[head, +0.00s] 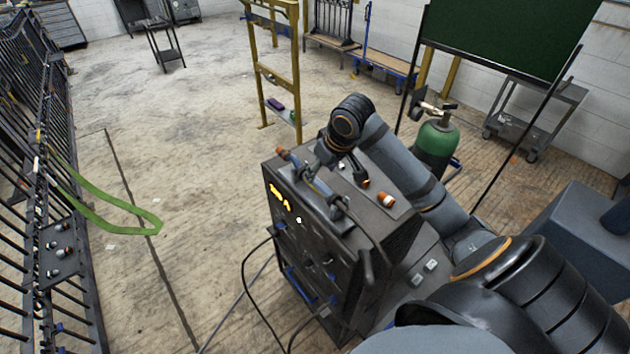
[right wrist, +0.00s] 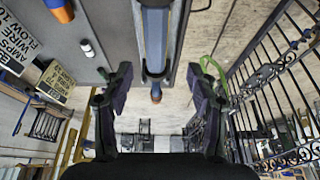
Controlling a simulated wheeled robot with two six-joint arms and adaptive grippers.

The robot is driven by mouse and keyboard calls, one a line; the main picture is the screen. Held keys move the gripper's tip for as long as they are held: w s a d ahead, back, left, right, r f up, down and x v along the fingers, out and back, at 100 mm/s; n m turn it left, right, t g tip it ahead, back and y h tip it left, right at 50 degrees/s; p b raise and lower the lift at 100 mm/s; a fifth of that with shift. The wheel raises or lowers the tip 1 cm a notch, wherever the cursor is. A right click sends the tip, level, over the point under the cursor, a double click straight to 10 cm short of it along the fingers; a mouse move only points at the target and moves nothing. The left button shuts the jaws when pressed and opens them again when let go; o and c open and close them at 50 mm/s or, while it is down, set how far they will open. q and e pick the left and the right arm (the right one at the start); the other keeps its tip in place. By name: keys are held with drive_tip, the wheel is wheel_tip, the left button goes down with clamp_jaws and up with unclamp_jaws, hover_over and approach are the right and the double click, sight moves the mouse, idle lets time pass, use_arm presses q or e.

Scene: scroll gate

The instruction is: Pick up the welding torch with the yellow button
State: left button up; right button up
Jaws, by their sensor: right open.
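A welding torch (head: 318,187) with a grey-blue body and an orange end lies along the near edge of the dark welding machine's top (head: 375,222). In the right wrist view a grey-blue torch body (right wrist: 155,35) with an orange tip runs between the jaws. I cannot make out a yellow button on it. My right gripper (head: 322,160) is just above the torch in the head view, partly hidden by its own wrist. In the right wrist view the right gripper (right wrist: 159,74) is open, its fingers apart on both sides of the torch. My left gripper is not in view.
A white and orange cylinder (head: 386,200) stands on the machine top. Black cables (head: 246,290) hang to the floor. A green gas cylinder (head: 435,142) stands behind right. A black iron gate (head: 40,190) with a green strap (head: 110,205) is at left. The floor between is clear.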

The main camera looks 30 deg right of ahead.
sight(317, 181)
drive_tip(key=shift+w+d+f, duration=0.2)
drive_tip(key=shift+w+f, duration=0.25)
drive_tip(key=shift+f, duration=0.15)
drive_tip(key=shift+w+d+f, duration=0.3)
drive_tip(key=shift+w+f, duration=0.05)
drive_tip(key=shift+w, duration=0.05)
drive_tip(key=shift+w+d+f, duration=0.15)
drive_tip(key=shift+w+f, duration=0.05)
drive_tip(key=shift+f, duration=0.1)
drive_tip(key=shift+a+f+p, duration=0.2)
drive_tip(key=shift+f+p, duration=0.2)
drive_tip(key=shift+f, duration=0.15)
drive_tip(key=shift+a+f+p, duration=0.15)
drive_tip(key=shift+f+p, duration=0.25)
drive_tip(key=shift+f, duration=0.15)
drive_tip(key=shift+x, duration=1.05)
drive_tip(key=shift+f, duration=0.1)
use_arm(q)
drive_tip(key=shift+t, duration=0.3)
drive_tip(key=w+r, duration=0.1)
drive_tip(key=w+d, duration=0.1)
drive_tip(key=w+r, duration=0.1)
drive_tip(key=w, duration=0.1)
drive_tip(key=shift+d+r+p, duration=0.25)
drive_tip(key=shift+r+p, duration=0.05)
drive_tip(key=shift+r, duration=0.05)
use_arm(e)
drive_tip(key=shift+f, duration=0.15)
